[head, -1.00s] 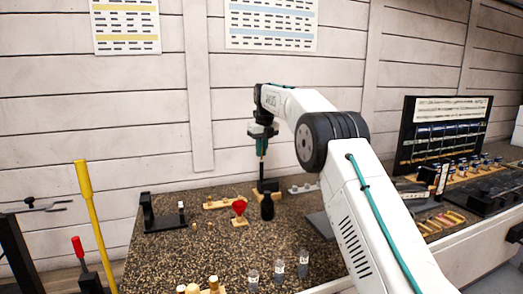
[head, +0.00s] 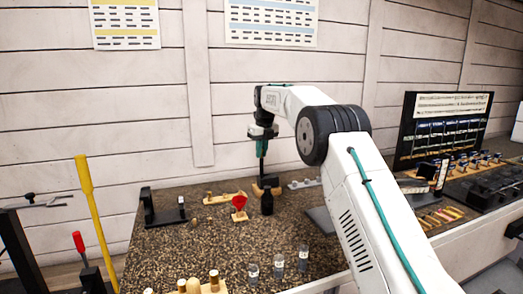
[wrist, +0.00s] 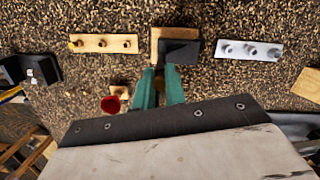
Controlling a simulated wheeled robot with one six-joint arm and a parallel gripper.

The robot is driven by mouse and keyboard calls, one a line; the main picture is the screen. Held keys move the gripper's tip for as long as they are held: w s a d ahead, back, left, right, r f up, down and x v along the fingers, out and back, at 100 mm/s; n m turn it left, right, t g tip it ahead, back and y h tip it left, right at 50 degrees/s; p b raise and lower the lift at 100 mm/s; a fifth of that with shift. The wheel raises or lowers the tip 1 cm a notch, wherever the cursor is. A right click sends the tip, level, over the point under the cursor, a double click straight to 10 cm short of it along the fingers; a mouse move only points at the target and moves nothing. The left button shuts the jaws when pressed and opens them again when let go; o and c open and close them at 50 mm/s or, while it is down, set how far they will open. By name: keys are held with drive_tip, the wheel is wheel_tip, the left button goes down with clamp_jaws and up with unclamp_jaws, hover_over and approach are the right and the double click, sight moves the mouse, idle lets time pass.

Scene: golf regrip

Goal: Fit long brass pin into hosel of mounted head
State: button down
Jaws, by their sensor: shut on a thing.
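My gripper (head: 262,155) points down over the back of the speckled bench, its green fingers seen from above in the wrist view (wrist: 159,76). It is shut on a small brass-coloured piece (wrist: 159,86), taken to be the long brass pin, and mostly hidden between the fingers. The mounted head appears as a black block (wrist: 181,54) on a wooden mount (wrist: 162,33), just beyond the fingertips in the wrist view. In the head view the wooden mount (head: 258,191) is below my gripper. The hosel opening and the pin's lower tip cannot be made out.
A wooden strip with pegs (wrist: 103,43) and a grey strip (wrist: 249,50) flank the mount. Clear vials (head: 279,263) stand near the front edge.

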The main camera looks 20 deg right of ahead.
drive_tip(key=c, duration=1.4)
unclamp_jaws()
drive_tip(key=shift+f, duration=0.15)
drive_tip(key=shift+o, duration=0.2)
wheel_tip(320, 180, up, 8)
drive_tip(key=s, duration=0.1)
drive_tip(key=shift+d+f, duration=0.15)
drive_tip(key=shift+s, duration=0.1)
